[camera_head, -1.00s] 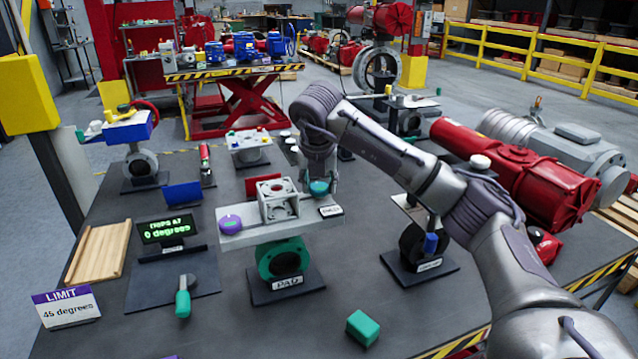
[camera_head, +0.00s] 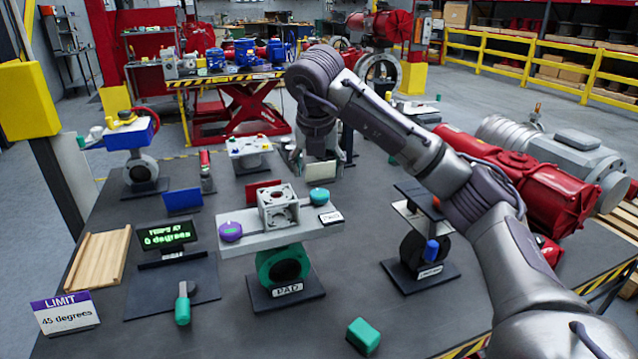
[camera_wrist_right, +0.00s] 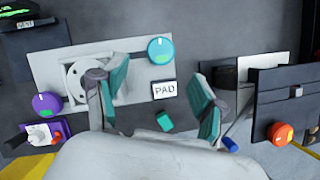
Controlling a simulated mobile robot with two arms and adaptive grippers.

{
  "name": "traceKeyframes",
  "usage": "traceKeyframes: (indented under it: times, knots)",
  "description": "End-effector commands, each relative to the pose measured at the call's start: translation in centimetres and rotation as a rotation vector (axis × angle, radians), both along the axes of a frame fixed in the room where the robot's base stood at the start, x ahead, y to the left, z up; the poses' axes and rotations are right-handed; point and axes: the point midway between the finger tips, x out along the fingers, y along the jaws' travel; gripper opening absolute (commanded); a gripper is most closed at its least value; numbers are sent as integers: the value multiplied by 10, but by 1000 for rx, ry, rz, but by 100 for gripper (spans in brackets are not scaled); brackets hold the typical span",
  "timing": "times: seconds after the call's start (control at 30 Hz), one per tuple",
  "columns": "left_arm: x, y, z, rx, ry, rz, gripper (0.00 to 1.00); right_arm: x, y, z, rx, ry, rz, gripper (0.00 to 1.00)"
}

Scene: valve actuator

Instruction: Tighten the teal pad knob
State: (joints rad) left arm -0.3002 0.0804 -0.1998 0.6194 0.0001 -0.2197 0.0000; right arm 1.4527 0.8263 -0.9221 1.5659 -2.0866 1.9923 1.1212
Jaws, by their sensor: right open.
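The teal pad knob (camera_head: 319,197) sits on the right part of a light grey plate (camera_head: 245,241), beside a small white label. The plate rests on a green valve stand marked PAD (camera_head: 288,290). A purple knob (camera_head: 231,231) is at the plate's left end, with a grey bracket between the knobs. My right gripper (camera_head: 322,165) is apart from the knob, above and behind it in the head view. In the right wrist view its two teal-padded fingers (camera_wrist_right: 160,92) are spread and empty, and the teal knob (camera_wrist_right: 160,50) is clear of them. My left gripper is not in view.
A display (camera_head: 165,237) reading 0 degrees and a "LIMIT 45 degrees" sign (camera_head: 66,313) stand at left. A loose teal block (camera_head: 363,336) lies in front. Another valve stand (camera_head: 420,262) is at right, under my right arm. The front table area is mostly clear.

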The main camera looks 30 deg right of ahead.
Motion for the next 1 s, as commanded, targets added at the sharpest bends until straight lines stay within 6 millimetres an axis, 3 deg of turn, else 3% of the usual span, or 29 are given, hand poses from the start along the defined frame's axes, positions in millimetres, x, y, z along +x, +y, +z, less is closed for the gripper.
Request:
traceKeyframes:
  times: [0.1,0.3,1.0]
  knots:
    - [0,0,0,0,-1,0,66,-7,4,23,-3,-5,-2,71]
    - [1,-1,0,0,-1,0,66,-12,8,39,-1,-3,-3,71]
    - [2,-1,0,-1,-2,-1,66,-14,9,41,0,0,-2,71]
